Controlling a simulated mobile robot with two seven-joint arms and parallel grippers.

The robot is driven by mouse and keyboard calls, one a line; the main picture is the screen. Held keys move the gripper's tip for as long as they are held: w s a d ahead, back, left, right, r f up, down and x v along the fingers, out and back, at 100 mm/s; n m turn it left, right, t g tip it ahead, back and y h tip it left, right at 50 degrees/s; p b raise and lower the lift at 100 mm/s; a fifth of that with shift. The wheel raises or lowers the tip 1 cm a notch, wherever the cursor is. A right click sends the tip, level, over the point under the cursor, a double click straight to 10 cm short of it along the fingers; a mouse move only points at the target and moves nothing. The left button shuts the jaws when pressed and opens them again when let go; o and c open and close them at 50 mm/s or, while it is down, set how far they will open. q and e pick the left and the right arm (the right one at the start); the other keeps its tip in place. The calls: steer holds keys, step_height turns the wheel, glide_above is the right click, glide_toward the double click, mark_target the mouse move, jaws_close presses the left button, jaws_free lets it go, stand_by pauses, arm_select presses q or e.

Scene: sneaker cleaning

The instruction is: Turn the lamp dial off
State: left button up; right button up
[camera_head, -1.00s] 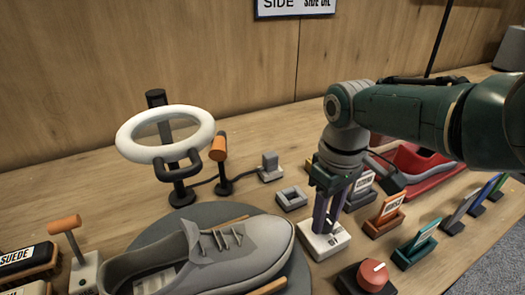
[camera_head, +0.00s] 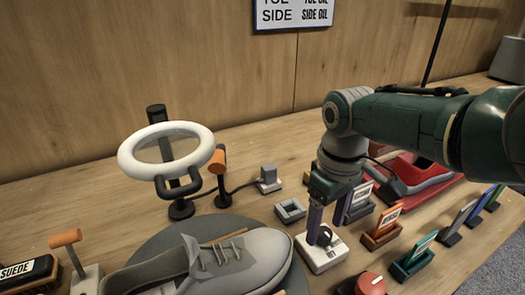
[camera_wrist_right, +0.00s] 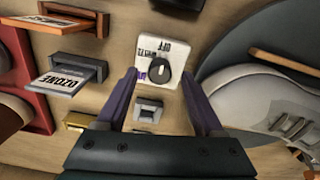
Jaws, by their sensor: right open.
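The lamp dial is a black knob (camera_head: 324,236) on a small white box (camera_head: 318,258) with dark lettering. In the right wrist view the knob (camera_wrist_right: 160,70) sits on the labelled white face (camera_wrist_right: 172,47), ahead of and between the purple fingers. My right gripper (camera_head: 327,230) is open above the box, with one finger to each side of the knob; I cannot tell whether they touch it. The ring lamp (camera_head: 128,160), with a white ring on a black stand, is at the left behind the shoe. My left gripper is not in view.
A grey shoe (camera_head: 250,256) rests on a round dark turntable (camera_head: 160,235) left of the box. Labelled cards in holders (camera_head: 382,236) and a grey square holder (camera_head: 290,210) stand nearby.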

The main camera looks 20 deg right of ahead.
mark_target(324, 232)
step_height(324, 232, up, 7)
steer(key=p, duration=0.3)
steer(key=shift+r+p, duration=0.15)
steer(key=shift+p, duration=0.25)
steer(key=shift+r, duration=0.6)
